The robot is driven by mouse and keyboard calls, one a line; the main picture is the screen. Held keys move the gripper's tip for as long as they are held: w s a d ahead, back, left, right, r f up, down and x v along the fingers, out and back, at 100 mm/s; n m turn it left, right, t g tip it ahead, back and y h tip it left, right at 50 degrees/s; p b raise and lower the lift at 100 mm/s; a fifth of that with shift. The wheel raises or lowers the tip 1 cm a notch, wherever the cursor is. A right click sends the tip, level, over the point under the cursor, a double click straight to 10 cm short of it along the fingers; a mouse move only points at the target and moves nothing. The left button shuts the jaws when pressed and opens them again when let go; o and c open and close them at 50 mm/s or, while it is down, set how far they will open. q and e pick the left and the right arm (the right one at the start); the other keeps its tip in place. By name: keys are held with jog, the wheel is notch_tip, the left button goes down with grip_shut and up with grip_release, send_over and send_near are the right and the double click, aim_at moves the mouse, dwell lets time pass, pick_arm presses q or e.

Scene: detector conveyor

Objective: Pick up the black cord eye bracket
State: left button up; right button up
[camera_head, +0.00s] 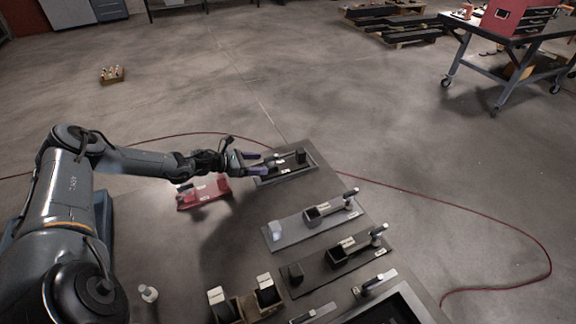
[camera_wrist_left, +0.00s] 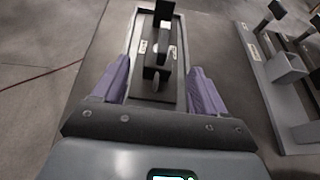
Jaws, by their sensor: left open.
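My left gripper (camera_head: 256,163) reaches over the near-left end of a grey tray (camera_head: 285,175) at the far end of the table. Its two purple fingers are apart with nothing held. In the left wrist view the open fingers (camera_wrist_left: 158,82) straddle the tray. A black part (camera_wrist_left: 164,28), which looks like the black cord eye bracket, stands in this tray, with a black block and a rounded tab nearer the fingers. In the head view a black upright piece (camera_head: 300,156) shows at the tray's far end. My right gripper is not in view.
A red bin (camera_head: 212,193) sits just below my left wrist. Grey fixture plates (camera_head: 290,229) with blocks and handled parts stand to the right and nearer. A small white bottle-like item (camera_head: 148,293) stands at front left. A red cable lies on the floor.

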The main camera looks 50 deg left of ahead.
aim_at(268, 163)
pick_arm(q)
jog(key=shift+b+x, duration=0.4)
jog(key=shift+x, duration=3.25)
jog(key=shift+w+r, duration=0.1)
jog(key=shift+r, duration=0.05)
jog(key=shift+r, duration=0.1)
grip_shut()
